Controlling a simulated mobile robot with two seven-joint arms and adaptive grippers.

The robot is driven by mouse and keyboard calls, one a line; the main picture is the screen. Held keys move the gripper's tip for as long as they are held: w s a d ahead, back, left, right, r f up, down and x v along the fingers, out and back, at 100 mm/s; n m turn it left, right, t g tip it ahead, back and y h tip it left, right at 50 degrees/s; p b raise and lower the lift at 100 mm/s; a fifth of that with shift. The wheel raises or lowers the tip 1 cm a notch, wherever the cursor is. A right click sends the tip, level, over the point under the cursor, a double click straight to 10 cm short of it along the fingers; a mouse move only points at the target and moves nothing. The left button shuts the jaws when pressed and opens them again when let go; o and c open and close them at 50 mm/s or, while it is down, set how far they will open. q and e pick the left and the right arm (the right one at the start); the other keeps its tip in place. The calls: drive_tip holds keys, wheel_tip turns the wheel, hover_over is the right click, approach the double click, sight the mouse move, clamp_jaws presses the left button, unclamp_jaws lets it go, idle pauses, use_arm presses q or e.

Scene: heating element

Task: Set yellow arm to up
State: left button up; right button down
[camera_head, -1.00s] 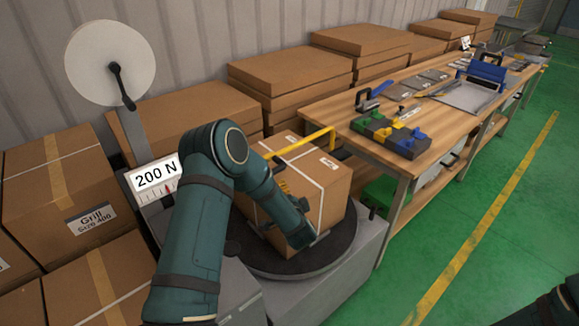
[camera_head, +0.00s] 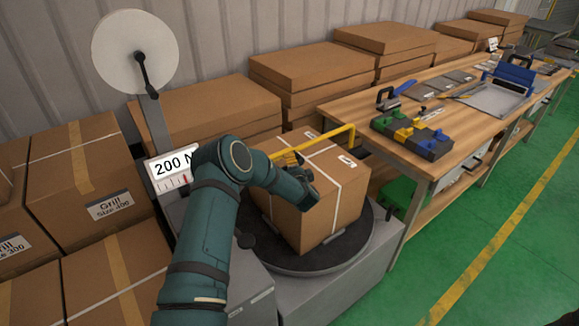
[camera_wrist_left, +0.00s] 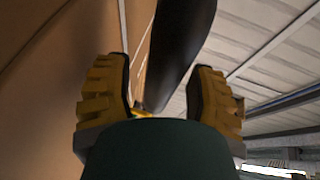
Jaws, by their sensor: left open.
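The yellow arm (camera_head: 325,137) is a thin bar that lies roughly level across the top of a strapped cardboard box (camera_head: 335,205), with its right end bent down. The box stands on a dark round turntable (camera_head: 365,240). My left gripper (camera_head: 288,158) is at the box's upper left edge, close to the yellow arm's left part; my wrist partly hides it. In the left wrist view its two ridged fingers (camera_wrist_left: 160,75) are spread apart. A dark bar passes between them, and a small bit of yellow (camera_wrist_left: 142,113) shows low between them. I cannot tell whether they touch the arm.
A wrapping machine post with a white film roll (camera_head: 135,50) and a "200 N" gauge (camera_head: 172,172) stands to the left. Stacked boxes (camera_head: 95,180) fill the left and back. A wooden workbench (camera_head: 470,125) with tools is on the right. The green floor (camera_head: 500,235) there is clear.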

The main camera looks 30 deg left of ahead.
use_arm(q)
drive_tip(key=shift+w+a+f, duration=0.1)
drive_tip(key=shift+w+a, duration=0.35)
clamp_jaws()
drive_tip(key=shift+f, duration=0.1)
